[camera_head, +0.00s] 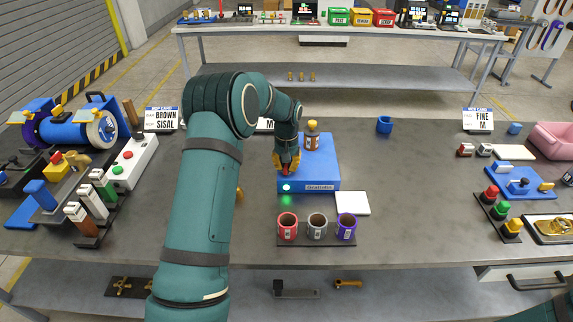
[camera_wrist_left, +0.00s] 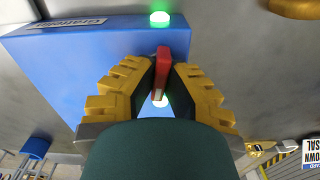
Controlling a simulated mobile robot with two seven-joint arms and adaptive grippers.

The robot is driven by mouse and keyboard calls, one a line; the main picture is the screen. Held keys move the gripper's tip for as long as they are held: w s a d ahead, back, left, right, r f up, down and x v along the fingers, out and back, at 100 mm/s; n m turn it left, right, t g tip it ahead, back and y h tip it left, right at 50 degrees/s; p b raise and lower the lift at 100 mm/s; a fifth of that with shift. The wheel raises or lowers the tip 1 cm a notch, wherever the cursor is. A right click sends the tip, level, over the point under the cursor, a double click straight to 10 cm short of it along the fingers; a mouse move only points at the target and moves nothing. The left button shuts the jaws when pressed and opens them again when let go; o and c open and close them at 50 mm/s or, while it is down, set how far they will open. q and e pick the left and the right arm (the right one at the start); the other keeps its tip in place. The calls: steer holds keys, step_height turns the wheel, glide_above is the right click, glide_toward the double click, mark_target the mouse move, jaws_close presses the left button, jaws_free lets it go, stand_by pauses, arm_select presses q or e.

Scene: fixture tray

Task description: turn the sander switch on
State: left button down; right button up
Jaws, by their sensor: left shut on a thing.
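The blue machine box (camera_head: 320,165) stands mid-table with a nameplate on its front. A green lamp (camera_head: 286,187) glows at its front left corner and also shows in the left wrist view (camera_wrist_left: 160,19). My left gripper (camera_head: 288,172) reaches down over the left part of the box. In the left wrist view its yellow fingers (camera_wrist_left: 163,88) are shut on the red switch lever (camera_wrist_left: 163,62). The lever's lower part and base are partly hidden by the fingers. My right gripper is out of view.
Red, grey and purple cups (camera_head: 316,232) stand in a row in front of the box. A white box with buttons (camera_head: 130,161) stands left. Free table lies to the right.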

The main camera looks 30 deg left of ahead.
mark_target(287, 164)
arm_select(q)
steer(key=shift+s+f+n, duration=0.1)
steer(key=shift+n, duration=0.8)
steer(key=c, duration=1)
jaws_free()
step_height(287, 164, up, 12)
steer(key=shift+r, duration=0.1)
